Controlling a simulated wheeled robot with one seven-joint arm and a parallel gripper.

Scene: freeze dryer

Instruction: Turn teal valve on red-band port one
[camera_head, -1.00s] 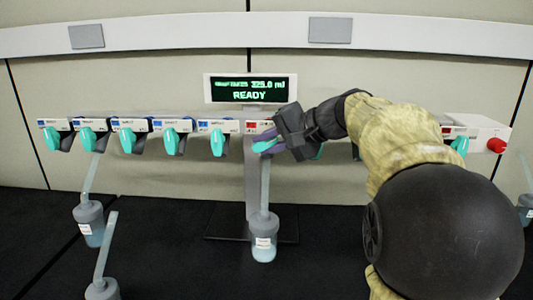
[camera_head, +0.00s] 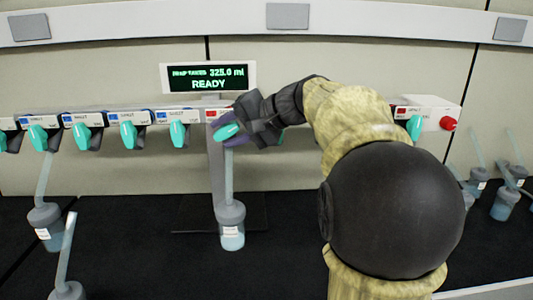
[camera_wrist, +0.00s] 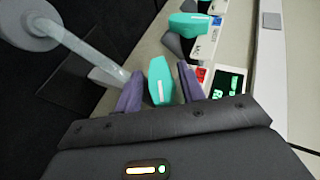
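The teal valve (camera_head: 228,131) of the first red-band port sits just right of the row of blue-band ports, below the display. Its handle is slanted, while the neighbouring blue-band handles stand upright. In the wrist view this teal valve (camera_wrist: 160,80) lies roughly at right angles to the neighbouring teal handle (camera_wrist: 190,25). My gripper (camera_wrist: 160,85) has one purple finger on each side of the valve, with narrow gaps seeming to show. In the head view my gripper (camera_head: 250,133) reaches the valve from the right and my arm hides the ports behind it.
A display (camera_head: 208,77) reading READY stands above the ports. A flask (camera_head: 231,226) hangs below the red-band port, and another flask (camera_head: 46,225) hangs at left. A red knob (camera_head: 447,124) is at the right end. More flasks (camera_head: 505,200) stand at far right.

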